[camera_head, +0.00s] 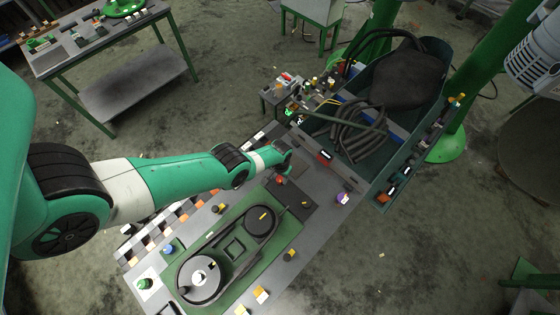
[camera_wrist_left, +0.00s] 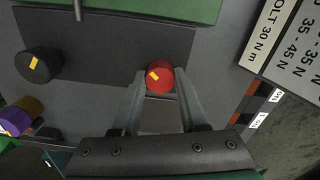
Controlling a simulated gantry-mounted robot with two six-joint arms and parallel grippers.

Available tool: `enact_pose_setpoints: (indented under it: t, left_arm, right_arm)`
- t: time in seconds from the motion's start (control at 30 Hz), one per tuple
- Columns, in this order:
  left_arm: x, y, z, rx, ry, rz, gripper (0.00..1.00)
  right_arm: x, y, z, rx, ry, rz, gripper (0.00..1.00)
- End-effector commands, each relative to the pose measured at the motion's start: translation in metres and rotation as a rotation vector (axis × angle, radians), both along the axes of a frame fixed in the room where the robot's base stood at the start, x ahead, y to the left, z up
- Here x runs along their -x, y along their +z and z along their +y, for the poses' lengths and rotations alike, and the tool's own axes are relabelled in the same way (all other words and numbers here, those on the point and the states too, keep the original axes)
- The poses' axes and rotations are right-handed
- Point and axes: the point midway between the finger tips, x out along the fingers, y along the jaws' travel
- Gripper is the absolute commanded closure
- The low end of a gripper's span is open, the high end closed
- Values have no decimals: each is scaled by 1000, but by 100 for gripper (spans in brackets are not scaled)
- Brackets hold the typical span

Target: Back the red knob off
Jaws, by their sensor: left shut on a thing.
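The red knob (camera_head: 280,180) sits on a dark plate (camera_head: 292,197) at the upper end of the green disperser assembly. In the left wrist view the red knob (camera_wrist_left: 160,77) is round, with a yellow mark on its top. My left gripper (camera_head: 282,171) reaches it from the left in the head view. In the left wrist view the two fingers of my left gripper (camera_wrist_left: 160,82) are shut on the red knob, one on each side. The knob's stem is hidden. My right gripper is not in view.
A black knob (camera_wrist_left: 38,64) with a yellow mark stands on the same dark plate. A purple knob (camera_head: 342,198) stands on the grey table to the right. A labelled panel (camera_wrist_left: 290,45) lies beside the plate. A dark green bin (camera_head: 385,160) adjoins the table.

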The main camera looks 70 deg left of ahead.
Motion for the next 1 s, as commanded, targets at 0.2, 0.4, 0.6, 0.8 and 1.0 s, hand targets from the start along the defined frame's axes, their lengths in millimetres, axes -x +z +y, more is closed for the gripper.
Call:
enact_pose_setpoints:
  t: [0.2,0.4,0.6,0.8,1.0]
  left_arm:
    - [0,0,0,-1,198,-1,100]
    - [0,0,0,-1,353,-1,100]
    - [0,0,0,-2,461,-1,100]
    - [0,0,1,-2,518,-1,100]
    - [0,0,1,-2,535,-1,100]
  right_arm:
    - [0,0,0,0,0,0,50]
    - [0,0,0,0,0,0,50]
    - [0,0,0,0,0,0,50]
    - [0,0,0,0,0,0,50]
    - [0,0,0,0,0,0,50]
